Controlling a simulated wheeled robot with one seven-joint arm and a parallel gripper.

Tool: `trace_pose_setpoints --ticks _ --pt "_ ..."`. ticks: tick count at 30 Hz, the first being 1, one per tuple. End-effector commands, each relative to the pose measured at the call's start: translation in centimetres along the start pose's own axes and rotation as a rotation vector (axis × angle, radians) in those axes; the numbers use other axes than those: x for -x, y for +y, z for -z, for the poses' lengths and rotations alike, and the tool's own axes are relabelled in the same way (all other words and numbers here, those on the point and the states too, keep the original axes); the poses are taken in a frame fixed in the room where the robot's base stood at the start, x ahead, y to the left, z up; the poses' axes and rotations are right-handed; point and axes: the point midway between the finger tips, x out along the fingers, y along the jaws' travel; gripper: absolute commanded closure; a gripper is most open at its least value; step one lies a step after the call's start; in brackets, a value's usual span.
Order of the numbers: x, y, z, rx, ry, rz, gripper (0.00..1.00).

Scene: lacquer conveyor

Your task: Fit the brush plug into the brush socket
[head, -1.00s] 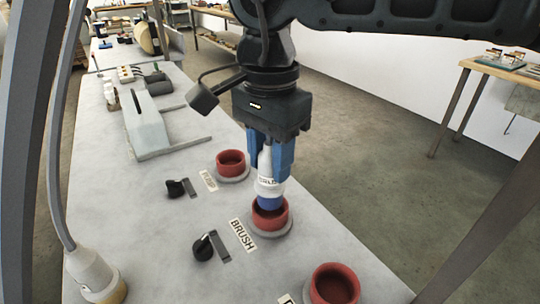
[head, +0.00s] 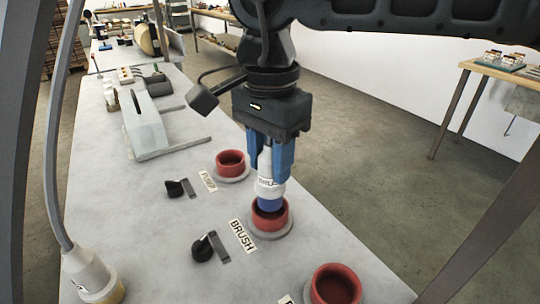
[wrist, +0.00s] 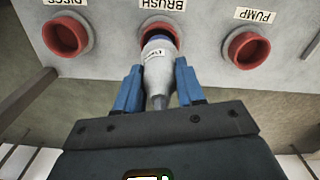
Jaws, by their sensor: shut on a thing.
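My gripper (head: 270,160) is shut on a white plug (head: 266,186) with a blue lower end, held roughly upright, its cable end up between the blue fingers. The plug carries a small label I cannot read. Its blue end is at the mouth of the red brush socket (head: 282,222), beside the BRUSH label (head: 242,236). In the wrist view the plug (wrist: 158,72) covers much of the brush socket (wrist: 146,27). How deep the tip sits inside the ring is hidden.
Red sockets flank it: the pump socket (head: 231,170) behind and another (head: 335,288) in front. Small black levers (head: 203,249) stand left of the sockets. Another white plug (head: 88,274) with a yellowish end is at the lower left. A grey fixture (head: 146,128) stands farther back.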

Motion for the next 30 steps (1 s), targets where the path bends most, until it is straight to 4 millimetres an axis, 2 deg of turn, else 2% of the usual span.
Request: trace_pose_setpoints --ticks 30 --pt "-2.4 0.0 0.0 0.0 0.0 0.0 0.97"
